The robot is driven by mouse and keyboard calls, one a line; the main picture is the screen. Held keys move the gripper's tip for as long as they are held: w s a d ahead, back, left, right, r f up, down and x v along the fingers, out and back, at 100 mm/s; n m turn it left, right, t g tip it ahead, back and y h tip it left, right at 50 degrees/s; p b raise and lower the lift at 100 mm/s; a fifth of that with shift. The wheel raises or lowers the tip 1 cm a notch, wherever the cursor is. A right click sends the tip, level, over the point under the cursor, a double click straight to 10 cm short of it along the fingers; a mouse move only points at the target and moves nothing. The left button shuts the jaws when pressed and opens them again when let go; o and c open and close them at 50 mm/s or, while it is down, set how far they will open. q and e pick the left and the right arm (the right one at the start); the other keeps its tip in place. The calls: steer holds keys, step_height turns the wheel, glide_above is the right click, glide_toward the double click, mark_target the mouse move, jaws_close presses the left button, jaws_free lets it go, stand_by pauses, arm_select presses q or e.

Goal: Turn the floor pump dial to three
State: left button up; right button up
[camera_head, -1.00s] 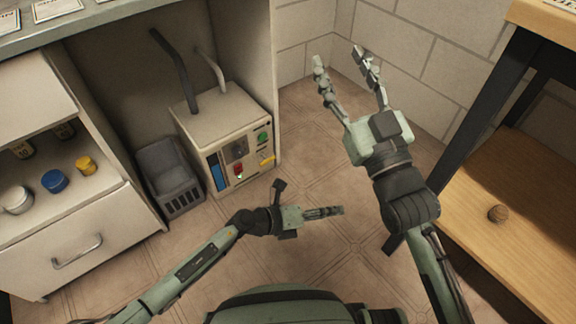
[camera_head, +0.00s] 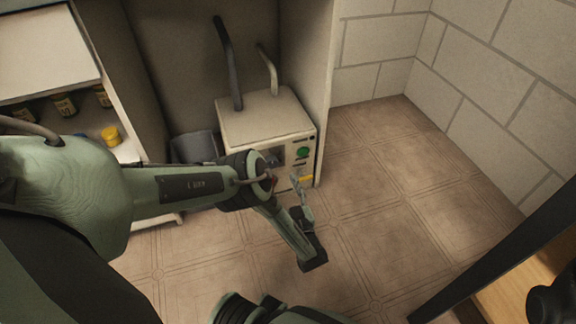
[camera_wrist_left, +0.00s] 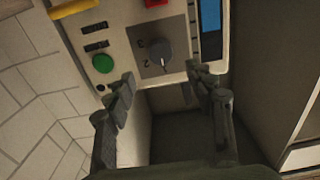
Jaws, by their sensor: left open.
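The floor pump (camera_head: 262,118) is a pale box low in the open bay, with hoses rising from its top. Its front panel is partly hidden by my left arm in the head view. My left gripper (camera_head: 301,192) is at the pump's front. In the wrist view its fingers (camera_wrist_left: 160,74) are spread apart and empty, one on each side below the dial, not visibly touching it. My right gripper is out of view.
The panel also carries a green button (camera_wrist_left: 103,63), a yellow handle (camera_wrist_left: 74,8), a red part (camera_wrist_left: 156,2) and a blue strip (camera_wrist_left: 210,35). A grey bin (camera_head: 196,147) stands left of the pump. Tiled floor (camera_head: 390,190) is free to the right.

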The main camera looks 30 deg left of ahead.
mark_target(273, 164)
arm_select(q)
steer(key=b+x, duration=0.2)
steer(key=x, duration=0.5)
steer(key=shift+w+a, duration=0.15)
steer(key=shift+a, duration=0.1)
steer(key=shift+c, duration=0.6)
steer(key=c, duration=1)
